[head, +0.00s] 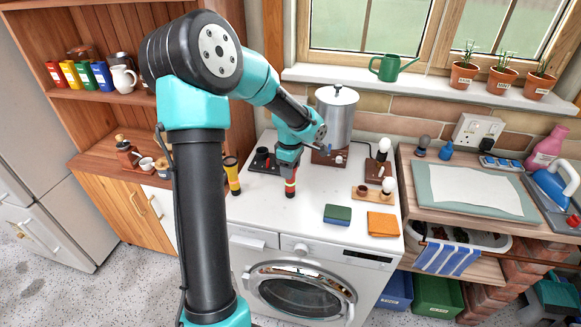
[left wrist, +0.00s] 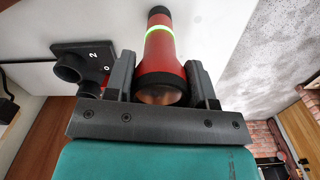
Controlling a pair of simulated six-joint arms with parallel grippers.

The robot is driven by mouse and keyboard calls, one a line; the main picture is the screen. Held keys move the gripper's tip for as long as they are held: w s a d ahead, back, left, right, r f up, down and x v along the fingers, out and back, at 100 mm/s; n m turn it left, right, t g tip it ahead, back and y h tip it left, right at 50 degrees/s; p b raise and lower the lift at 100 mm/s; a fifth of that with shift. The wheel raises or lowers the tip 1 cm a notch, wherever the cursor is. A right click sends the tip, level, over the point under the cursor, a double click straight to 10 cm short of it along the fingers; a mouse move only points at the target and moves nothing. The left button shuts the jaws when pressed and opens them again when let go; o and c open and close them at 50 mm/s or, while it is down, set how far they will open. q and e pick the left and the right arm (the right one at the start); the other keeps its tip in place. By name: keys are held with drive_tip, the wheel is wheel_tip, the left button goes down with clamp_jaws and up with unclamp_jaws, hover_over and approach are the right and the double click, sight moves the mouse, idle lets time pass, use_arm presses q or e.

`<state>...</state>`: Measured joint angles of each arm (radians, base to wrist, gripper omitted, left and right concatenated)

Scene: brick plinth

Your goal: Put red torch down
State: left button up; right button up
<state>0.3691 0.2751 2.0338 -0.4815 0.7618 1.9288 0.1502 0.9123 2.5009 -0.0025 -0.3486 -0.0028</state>
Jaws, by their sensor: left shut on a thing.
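My left gripper (head: 290,170) is over the white worktop, pointing down and shut on the red torch (head: 290,188). In the left wrist view the red torch (left wrist: 161,60) sits between the two fingers (left wrist: 160,92), with a pale green band and a black end pointing away from me. In the head view it is upright, its lower end at or just above the worktop; I cannot tell if it touches. A black holder (head: 263,160) with round cups is just left of it and also shows, numbered, in the left wrist view (left wrist: 82,68). My right gripper is out of sight.
A yellow and black torch (head: 232,175) stands at the worktop's left edge. A metal urn (head: 337,115) stands behind. A green sponge (head: 338,214), an orange cloth (head: 382,224) and wooden bases with bulbs (head: 378,170) lie to the right. The worktop's front strip is clear.

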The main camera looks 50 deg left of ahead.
use_arm(q)
drive_tip(key=o, duration=1.3)
drive_tip(key=shift+c, duration=0.2)
wheel_tip(320, 180, up, 12)
drive_tip(key=shift+r, duration=0.15)
